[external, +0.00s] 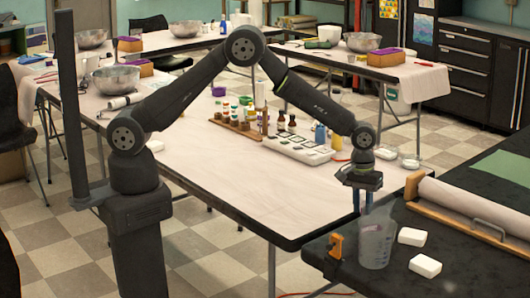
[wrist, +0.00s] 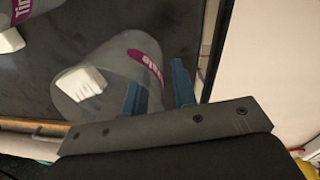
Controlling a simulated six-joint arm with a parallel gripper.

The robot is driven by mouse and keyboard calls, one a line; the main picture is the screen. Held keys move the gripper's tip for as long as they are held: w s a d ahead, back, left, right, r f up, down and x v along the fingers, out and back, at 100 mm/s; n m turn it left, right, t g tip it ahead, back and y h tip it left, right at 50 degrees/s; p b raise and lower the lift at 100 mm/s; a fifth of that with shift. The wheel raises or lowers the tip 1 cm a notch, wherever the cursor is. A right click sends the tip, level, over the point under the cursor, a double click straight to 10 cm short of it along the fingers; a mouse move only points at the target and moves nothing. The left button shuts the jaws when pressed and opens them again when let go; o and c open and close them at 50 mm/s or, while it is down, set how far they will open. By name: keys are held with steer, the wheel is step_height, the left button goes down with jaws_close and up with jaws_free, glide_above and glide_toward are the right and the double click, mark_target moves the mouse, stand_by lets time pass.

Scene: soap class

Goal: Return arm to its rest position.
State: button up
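My gripper (external: 362,207) hangs fingers down near the rim of a clear jug (external: 377,243) on the black table at the lower right. In the wrist view its two blue fingers (wrist: 157,92) are spread apart, with the jug's edge showing near the left finger. I cannot tell whether a finger touches the jug. The jug (wrist: 120,60) has a purple label in the wrist view, and a white block (wrist: 80,84) shows in or through it. My arm is bent over the beige table, its elbow high.
Two white blocks (external: 412,236) (external: 425,266) lie right of the jug. An orange clamp (external: 336,246) sits on the table edge. A paper roll (external: 470,212) lies behind. A white tray (external: 297,147) and several bottles stand on the beige table (external: 230,180) beneath my arm.

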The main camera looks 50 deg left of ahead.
mark_target(363, 194)
steer(key=shift+r, duration=1.55)
